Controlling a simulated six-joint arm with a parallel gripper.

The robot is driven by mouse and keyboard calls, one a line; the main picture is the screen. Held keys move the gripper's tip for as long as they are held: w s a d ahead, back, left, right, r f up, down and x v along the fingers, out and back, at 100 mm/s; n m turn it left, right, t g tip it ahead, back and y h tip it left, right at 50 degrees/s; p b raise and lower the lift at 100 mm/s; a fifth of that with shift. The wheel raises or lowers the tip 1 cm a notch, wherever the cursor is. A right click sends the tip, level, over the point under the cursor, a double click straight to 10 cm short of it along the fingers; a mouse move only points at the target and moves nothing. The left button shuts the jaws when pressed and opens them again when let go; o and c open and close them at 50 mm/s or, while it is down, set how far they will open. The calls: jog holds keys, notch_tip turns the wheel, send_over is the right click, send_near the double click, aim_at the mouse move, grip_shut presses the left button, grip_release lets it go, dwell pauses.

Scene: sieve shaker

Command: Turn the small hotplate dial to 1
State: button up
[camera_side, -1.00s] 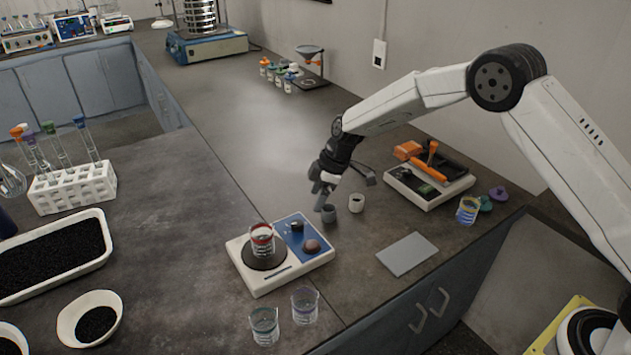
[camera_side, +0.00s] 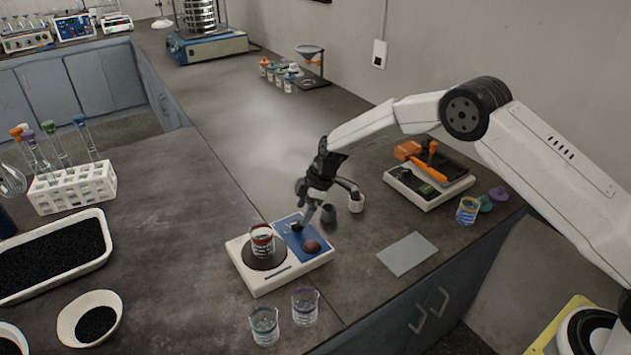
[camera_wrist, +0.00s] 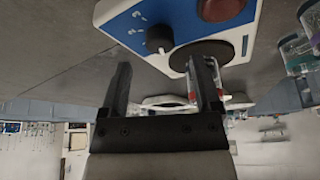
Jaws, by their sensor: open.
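The small hotplate (camera_side: 257,284) is a white unit with a blue control panel, and a beaker with a red band (camera_side: 262,240) stands on its dark round plate. A small black dial (camera_side: 296,227) sits on the blue panel; it also shows in the wrist view (camera_wrist: 159,39), near white marks. A reddish-brown round knob (camera_side: 312,246) is beside it, seen in the wrist view too (camera_wrist: 222,8). My gripper (camera_side: 308,214) is above the panel's back edge, close to the dial. In the wrist view my gripper (camera_wrist: 163,85) is open, its fingers apart and empty.
Two beakers (camera_side: 264,325) (camera_side: 305,305) stand in front of the hotplate. A grey flat plate (camera_side: 407,254) lies to the right.

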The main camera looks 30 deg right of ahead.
aim_at(298, 223)
jog(key=shift+x, duration=1.95)
grip_shut()
